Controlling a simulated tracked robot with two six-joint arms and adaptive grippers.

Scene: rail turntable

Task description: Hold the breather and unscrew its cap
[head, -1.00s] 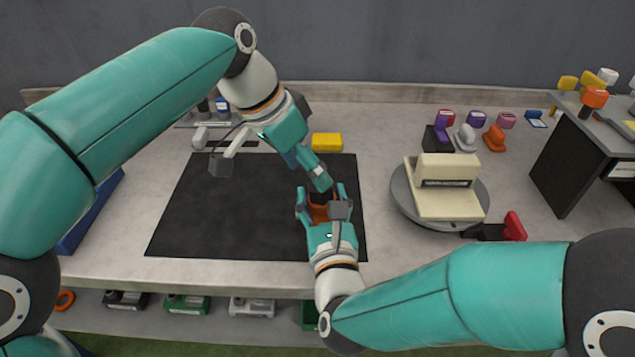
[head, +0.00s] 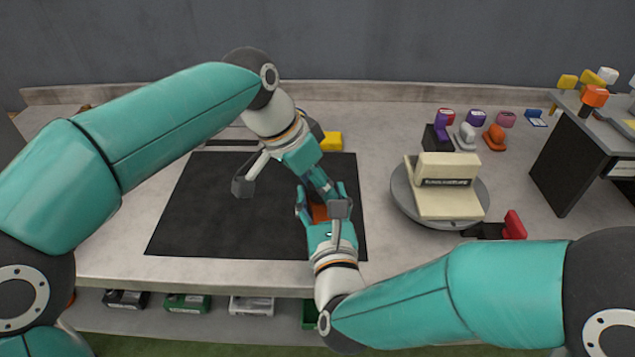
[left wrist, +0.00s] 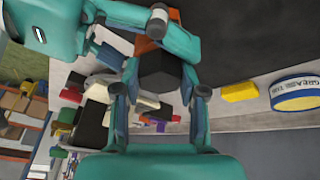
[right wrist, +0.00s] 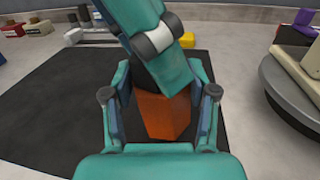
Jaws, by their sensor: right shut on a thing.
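The breather is an orange block-like body (right wrist: 163,116) with a black cap (left wrist: 160,70). My right gripper (head: 322,197) is shut on the orange body, which also shows in the head view (head: 319,213) near the mat's right edge. My left gripper (head: 322,184) reaches down from above onto the breather. In the left wrist view its two fingers stand on either side of the black cap, apart. I cannot tell whether they touch it.
A black mat (head: 215,210) lies under the grippers. A cream part sits on a round turntable (head: 404,205) to the right. A yellow block (head: 332,141) stands behind the mat. Several coloured parts and a dark stand (head: 567,160) are at the right. The mat's left half is clear.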

